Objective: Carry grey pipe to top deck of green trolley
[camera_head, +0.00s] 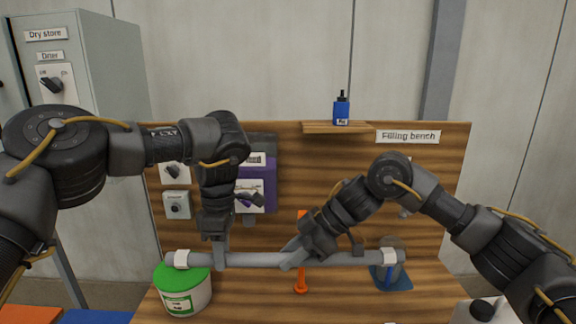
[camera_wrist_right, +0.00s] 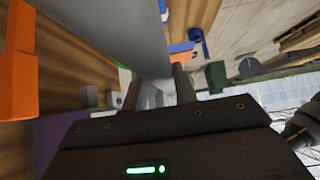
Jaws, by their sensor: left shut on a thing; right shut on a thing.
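The grey pipe (camera_head: 256,260) is held level across the front of the bench, with a white band near each end. My left gripper (camera_head: 219,262) is shut on the pipe left of its middle. My right gripper (camera_head: 292,256) is shut on it right of its middle. In the right wrist view the pipe (camera_wrist_right: 150,35) runs close past the fingers of my right gripper (camera_wrist_right: 160,90). I cannot identify the green trolley in either view.
The wooden bench (camera_head: 345,305) holds a white tub with a green lid (camera_head: 185,290), an orange stand (camera_head: 301,280) and a blue-based item (camera_head: 391,280). A shelf (camera_head: 336,127) carries a blue bottle (camera_head: 341,110). A grey cabinet (camera_head: 110,60) stands at the left.

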